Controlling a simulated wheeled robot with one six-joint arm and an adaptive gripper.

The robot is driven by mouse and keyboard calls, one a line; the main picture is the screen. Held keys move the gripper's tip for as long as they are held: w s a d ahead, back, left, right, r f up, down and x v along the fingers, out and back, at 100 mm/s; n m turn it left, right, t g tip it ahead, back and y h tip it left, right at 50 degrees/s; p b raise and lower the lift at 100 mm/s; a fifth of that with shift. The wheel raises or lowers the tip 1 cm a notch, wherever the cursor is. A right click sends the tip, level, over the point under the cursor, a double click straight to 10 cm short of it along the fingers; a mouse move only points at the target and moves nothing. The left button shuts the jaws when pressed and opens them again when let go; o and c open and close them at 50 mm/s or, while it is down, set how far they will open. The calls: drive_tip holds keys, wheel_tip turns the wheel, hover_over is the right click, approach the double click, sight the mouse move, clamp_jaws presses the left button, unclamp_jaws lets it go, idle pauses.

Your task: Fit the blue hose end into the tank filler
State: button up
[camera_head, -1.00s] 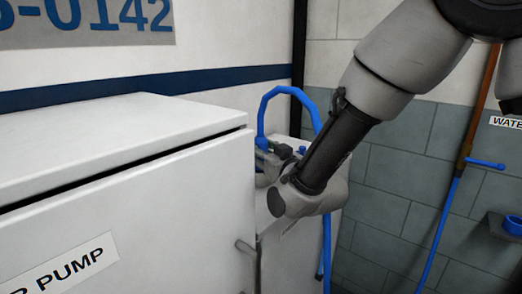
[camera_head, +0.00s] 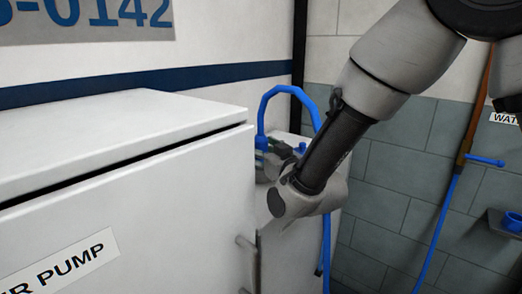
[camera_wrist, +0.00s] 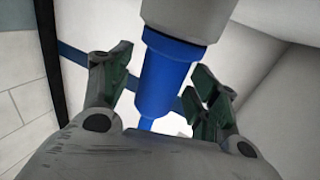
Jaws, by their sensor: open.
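The blue hose end (camera_head: 262,143) hangs downward from the top of the hose's loop, behind the white pump cabinet's corner. In the wrist view the blue hose end (camera_wrist: 162,75) stands between the two fingers of my gripper (camera_wrist: 160,85), with a gap visible beside it. My gripper (camera_head: 275,152) is open around or close beside the hose end. A wide pale grey cylinder (camera_wrist: 188,18), perhaps the tank filler, meets one end of the blue piece. I cannot tell how deep it sits. The head view hides this joint behind the cabinet and gripper.
The white pump cabinet (camera_head: 140,190) fills the left, its handle (camera_head: 246,250) near my wrist. A white box (camera_head: 285,235) stands behind my gripper. The blue hose (camera_head: 326,240) runs down beside it.

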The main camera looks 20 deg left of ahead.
drive_tip(key=v, duration=1.1)
drive_tip(key=shift+s+d+r, duration=0.1)
drive_tip(key=shift+d, duration=0.05)
drive_tip(key=w+d+r+m+h, duration=0.1)
drive_tip(key=w+d+m+h, duration=0.4)
drive_tip(key=d, duration=0.6)
drive_tip(key=d+r+g+h, duration=0.1)
drive_tip(key=d+g+h, duration=0.25)
drive_tip(key=d, duration=1.55)
drive_tip(key=s+d+r+m+g+h, duration=0.1)
drive_tip(key=s+d+m+g+h, duration=0.3)
drive_tip(key=s+d, duration=1.4)
drive_tip(key=shift+s+d+g, duration=0.15)
drive_tip(key=shift+s+g, duration=0.3)
drive_tip(key=shift+s, duration=0.15)
